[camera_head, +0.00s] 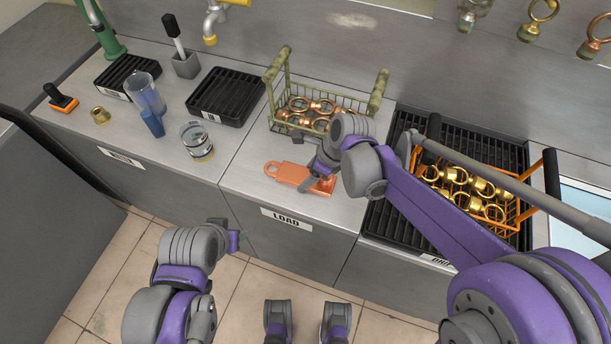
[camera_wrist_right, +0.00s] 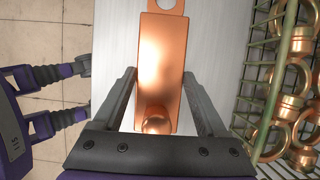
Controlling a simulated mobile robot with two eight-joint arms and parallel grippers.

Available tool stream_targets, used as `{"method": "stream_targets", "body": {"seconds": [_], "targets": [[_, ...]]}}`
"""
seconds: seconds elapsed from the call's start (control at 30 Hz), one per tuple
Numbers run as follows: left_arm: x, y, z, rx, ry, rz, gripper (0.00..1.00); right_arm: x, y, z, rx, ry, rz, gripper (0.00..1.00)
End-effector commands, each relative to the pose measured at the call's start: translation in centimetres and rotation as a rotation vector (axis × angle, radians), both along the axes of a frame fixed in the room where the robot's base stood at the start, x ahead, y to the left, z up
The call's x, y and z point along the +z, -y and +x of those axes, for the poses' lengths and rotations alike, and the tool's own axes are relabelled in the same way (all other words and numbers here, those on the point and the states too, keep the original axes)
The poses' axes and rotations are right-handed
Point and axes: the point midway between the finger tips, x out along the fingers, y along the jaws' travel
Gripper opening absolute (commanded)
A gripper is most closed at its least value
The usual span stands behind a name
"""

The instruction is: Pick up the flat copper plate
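The flat copper plate (camera_head: 287,172) lies on the metal counter above the LOAD label, its holed tab toward the left. In the right wrist view the plate (camera_wrist_right: 161,60) runs lengthwise between the fingers, with a round copper knob at its near end. My right gripper (camera_head: 316,180) is over the plate's right part and hides some of it. Its fingers (camera_wrist_right: 158,75) are open, one on each side of the plate, with gaps visible. My left gripper (camera_head: 236,240) is low in front of the counter, away from the plate; its finger opening is not clear.
A green-handled wire basket (camera_head: 268,108) of copper rings stands just behind the plate. An orange basket (camera_head: 522,214) of brass rings sits on the black rack (camera_head: 388,222) to the right.

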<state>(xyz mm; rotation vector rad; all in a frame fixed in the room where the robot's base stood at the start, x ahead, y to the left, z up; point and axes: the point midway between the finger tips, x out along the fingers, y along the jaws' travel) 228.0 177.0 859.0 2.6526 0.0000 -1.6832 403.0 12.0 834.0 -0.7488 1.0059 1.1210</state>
Motion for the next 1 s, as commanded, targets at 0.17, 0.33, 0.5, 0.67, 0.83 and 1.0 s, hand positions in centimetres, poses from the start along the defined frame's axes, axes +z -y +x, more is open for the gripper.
{"method": "stream_targets", "body": {"seconds": [0.17,0.33,0.5,0.67,0.83,1.0], "targets": [[0.0,0.0,0.0,0.000,0.000,0.000,0.50,0.0,0.0,0.0,0.000,0.000,0.000,0.39],[0.0,0.0,0.0,0.000,0.000,0.000,0.50,0.0,0.0,0.0,0.000,0.000,0.000,0.08],[0.0,0.0,0.0,0.000,0.000,0.000,0.50,0.1,0.0,0.0,0.000,0.000,0.001,0.00],[0.0,0.0,0.0,0.000,0.000,0.000,0.50,0.3,0.0,0.0,0.000,0.000,0.001,0.00],[0.4,0.0,0.1,0.000,0.001,0.000,0.50,2.8,0.0,0.0,0.001,0.002,0.001,0.00],[0.9,0.0,0.1,0.000,0.003,0.000,0.50,6.4,0.0,0.0,0.001,0.001,0.001,0.00]]}}
